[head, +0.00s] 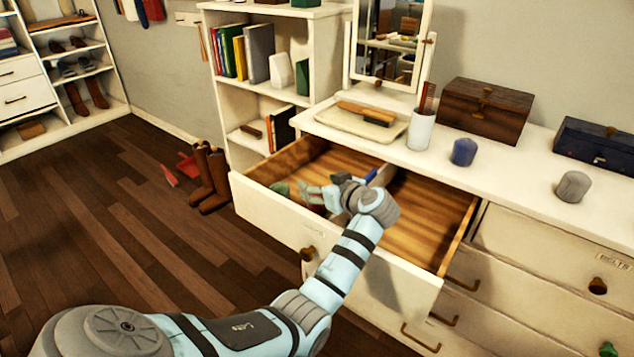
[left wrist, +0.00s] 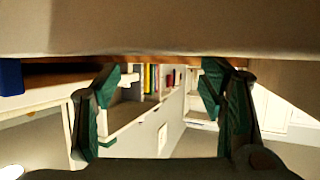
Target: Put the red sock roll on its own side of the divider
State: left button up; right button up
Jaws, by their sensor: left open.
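The top drawer (head: 285,217) is pulled open, and a pale divider (head: 384,175) splits it into a left and a right compartment. My left gripper (head: 304,192) is low over the left compartment, pointing left, with its jaws open. A small dark red patch (head: 317,209) shows just under the gripper; it may be the red sock roll, but the gripper hides most of it. My right gripper is not in view.
The right compartment (head: 430,208) looks bare. A blue piece (head: 371,175) shows by the divider. On the dresser top stand a white cup (head: 421,131), a blue roll (head: 463,152), a grey roll (head: 573,186), a wooden box (head: 485,112) and a mirror (head: 392,45).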

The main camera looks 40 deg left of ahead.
pick_arm(q)
jog(key=v, duration=0.5)
jog(key=shift+s+d+p, duration=0.15)
jog(key=shift+d+p, duration=0.1)
jog(key=shift+p, duration=0.15)
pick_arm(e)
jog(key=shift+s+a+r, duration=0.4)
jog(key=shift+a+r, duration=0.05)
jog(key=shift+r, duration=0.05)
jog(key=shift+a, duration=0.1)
